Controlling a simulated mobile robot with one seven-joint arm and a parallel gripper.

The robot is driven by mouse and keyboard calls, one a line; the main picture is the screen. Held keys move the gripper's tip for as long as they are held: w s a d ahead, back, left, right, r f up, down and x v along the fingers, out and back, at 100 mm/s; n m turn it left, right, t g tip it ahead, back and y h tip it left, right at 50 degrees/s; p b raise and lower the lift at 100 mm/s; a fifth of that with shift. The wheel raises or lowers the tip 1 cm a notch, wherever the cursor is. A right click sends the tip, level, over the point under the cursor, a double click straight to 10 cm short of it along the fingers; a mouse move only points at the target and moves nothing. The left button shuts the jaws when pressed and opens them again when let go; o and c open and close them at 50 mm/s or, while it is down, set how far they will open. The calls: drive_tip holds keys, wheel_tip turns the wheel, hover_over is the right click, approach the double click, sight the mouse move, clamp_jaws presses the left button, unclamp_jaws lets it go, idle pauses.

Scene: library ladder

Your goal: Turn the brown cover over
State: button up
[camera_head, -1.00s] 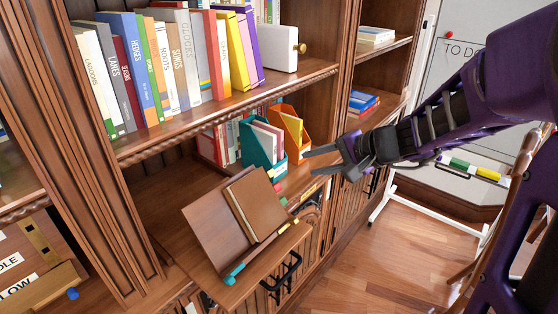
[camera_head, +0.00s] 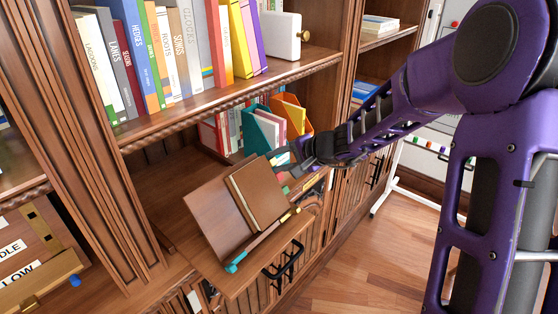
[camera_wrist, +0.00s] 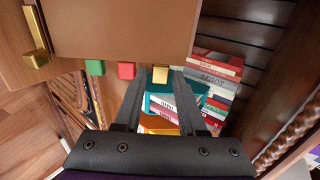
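My gripper (camera_head: 277,160) is at the cover's upper right edge. In the wrist view my gripper (camera_wrist: 158,76) has its two fingers apart, on either side of the yellow tab. Whether the fingertips touch the cover cannot be told. Nothing is visibly held.
Teal and orange magazine files (camera_head: 261,130) stand on the shelf just behind my gripper. A bar with teal and yellow ends (camera_head: 262,240) runs along the stand's front. Black handles (camera_head: 283,262) stick out below. Open wooden floor (camera_head: 350,275) lies at the right.

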clamp_jaws()
idle(1.4)
